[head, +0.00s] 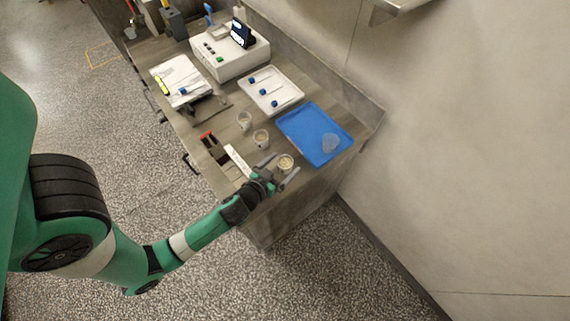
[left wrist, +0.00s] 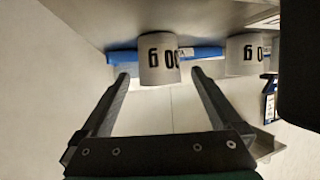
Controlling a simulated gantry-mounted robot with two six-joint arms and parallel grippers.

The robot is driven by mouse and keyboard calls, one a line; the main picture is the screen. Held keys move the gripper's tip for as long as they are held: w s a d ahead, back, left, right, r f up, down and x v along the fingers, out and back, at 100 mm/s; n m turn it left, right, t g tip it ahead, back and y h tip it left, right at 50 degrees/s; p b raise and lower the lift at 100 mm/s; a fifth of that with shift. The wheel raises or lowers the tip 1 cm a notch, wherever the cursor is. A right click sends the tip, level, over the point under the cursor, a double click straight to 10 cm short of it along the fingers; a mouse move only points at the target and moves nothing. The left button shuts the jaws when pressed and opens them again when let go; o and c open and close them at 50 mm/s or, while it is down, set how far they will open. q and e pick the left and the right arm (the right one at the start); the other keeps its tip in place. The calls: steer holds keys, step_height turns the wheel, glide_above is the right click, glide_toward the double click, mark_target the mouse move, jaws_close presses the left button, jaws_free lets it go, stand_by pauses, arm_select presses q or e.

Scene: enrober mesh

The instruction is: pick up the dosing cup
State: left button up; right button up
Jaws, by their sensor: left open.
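Several small pale cups stand on the bench. The nearest cup (head: 285,162) is at the fingertips of my left gripper (head: 281,168). In the left wrist view this white cup (left wrist: 158,60), with black print ending in "g", sits between the two open fingers (left wrist: 160,76), with room on both sides. My left gripper is open and appears not to touch the cup. Two more cups, one farther (head: 245,119) and one nearer (head: 260,137), stand to the left. My right gripper is out of view.
A white tray (head: 292,88) holds several blue-capped items. A white machine (head: 230,55) stands at the back. A pale strip (head: 238,160) and a dark, red-ended item (head: 212,146) lie left of the gripper. The wall borders the bench at right.

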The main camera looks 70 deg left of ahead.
mark_target(290, 157)
arm_select(q)
steer(key=x, duration=0.5)
steer(key=shift+r, duration=0.25)
steer(key=c, duration=1.5)
steer(key=shift+o, duration=0.2)
